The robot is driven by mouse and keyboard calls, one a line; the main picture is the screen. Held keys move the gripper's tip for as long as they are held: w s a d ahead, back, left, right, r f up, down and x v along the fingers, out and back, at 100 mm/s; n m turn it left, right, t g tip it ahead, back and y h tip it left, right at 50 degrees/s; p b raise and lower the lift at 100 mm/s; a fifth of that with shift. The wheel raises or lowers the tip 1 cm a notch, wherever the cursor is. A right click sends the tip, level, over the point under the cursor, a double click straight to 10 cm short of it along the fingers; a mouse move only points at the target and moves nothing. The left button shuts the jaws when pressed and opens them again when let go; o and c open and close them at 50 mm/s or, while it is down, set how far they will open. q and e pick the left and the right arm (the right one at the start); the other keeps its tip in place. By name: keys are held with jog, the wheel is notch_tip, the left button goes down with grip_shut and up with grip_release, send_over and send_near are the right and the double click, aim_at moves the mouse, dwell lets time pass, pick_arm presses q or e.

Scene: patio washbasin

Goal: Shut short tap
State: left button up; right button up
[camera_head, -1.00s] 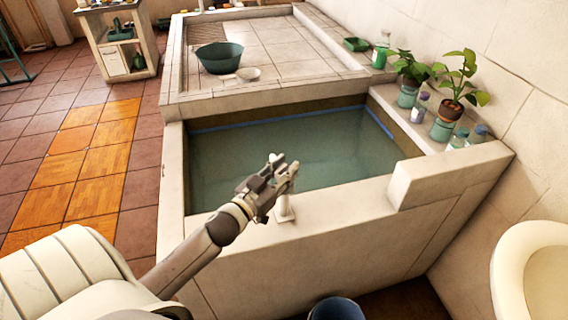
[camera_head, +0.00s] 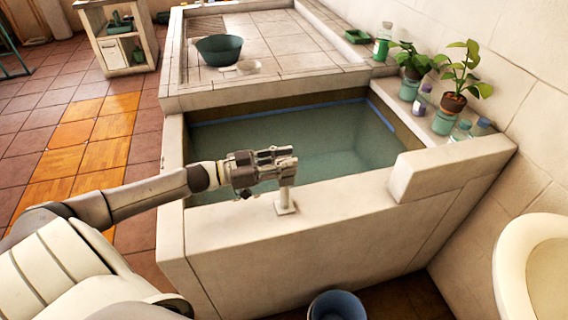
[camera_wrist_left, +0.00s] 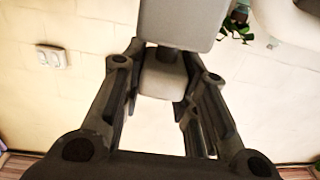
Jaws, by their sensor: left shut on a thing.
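The short tap (camera_head: 286,203) is a small pale post standing on the front rim of the filled basin. My left gripper (camera_head: 284,161) reaches in level from the left, with its fingers at the tap's top, hiding most of it. In the left wrist view, the fingers close on both sides of a grey block, the tap's upper part (camera_wrist_left: 163,80), below a wider grey piece. The gripper is shut on the tap. Whether the tap is open or closed cannot be told; no running water is visible. My right gripper is not in view.
The basin (camera_head: 230,238) has a raised rim block at its right. Potted plants (camera_head: 455,95) and bottles stand on the right ledge. A green bowl (camera_head: 219,50) sits on the tiled slab behind. A blue bucket (camera_head: 337,306) stands on the floor in front.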

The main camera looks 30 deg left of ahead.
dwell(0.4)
pick_arm(q)
jog(key=o, duration=1)
jog(key=shift+o, duration=0.2)
jog(key=shift+s+a+f, duration=0.15)
jog(key=shift+s+a, duration=0.25)
jog(key=shift+s, duration=0.05)
jog(key=v, duration=1)
jog(key=shift+s+a, duration=0.2)
jog(key=shift+a, duration=0.15)
